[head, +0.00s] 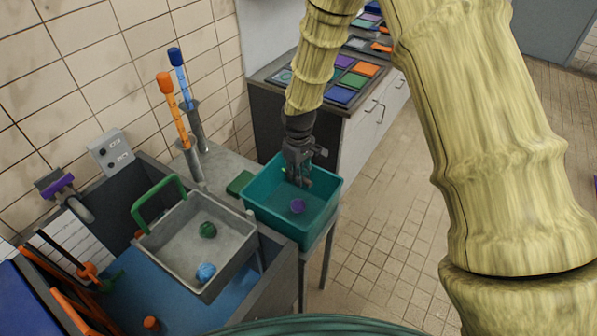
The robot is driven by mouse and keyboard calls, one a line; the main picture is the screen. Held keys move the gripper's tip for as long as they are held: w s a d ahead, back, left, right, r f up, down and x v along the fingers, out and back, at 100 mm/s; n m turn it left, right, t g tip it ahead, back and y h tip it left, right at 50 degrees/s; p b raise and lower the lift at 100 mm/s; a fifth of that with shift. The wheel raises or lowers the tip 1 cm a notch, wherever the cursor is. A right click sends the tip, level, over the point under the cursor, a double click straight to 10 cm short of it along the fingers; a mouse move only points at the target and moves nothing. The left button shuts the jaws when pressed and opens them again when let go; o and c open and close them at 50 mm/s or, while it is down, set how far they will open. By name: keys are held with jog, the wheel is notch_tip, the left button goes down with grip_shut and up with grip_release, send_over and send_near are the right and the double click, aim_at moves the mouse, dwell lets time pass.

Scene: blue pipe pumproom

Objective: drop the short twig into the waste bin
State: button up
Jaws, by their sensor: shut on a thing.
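My gripper (303,182) points down inside the teal tub (262,217), between its walls and above its floor. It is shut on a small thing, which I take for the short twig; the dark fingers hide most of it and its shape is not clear. A purple ball (297,206) lies in the tub, just below the fingertips in the picture. A small green bit (284,171) shows beside the gripper's left side. No container is marked as the waste bin; the teal tub is the open container around my gripper.
A grey tray (165,248) with a green handle holds a green ball (208,230) and a blue ball (206,272), left of the tub. Orange (174,110) and blue (180,75) handled tools stand behind. A counter (335,107) with coloured tiles is at the back. Floor at right is clear.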

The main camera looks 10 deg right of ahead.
jog(key=shift+w+f+b, duration=0.2)
jog(key=shift+f, duration=0.45)
jog(key=shift+w+f+b, duration=0.15)
jog(key=shift+f, duration=0.45)
jog(key=o, duration=0.6)
jog(key=shift+c, duration=0.2)
jog(key=shift+o, duration=1.3)
jog(key=shift+w+f, duration=0.4)
jog(key=shift+w, duration=0.1)
jog(key=shift+s+r, duration=0.3)
jog(key=shift+w+r, duration=0.15)
jog(key=shift+r, duration=0.4)
notch_tip(320, 180, up, 10)
jog(key=shift+r, duration=0.2)
jog(key=shift+w, duration=0.1)
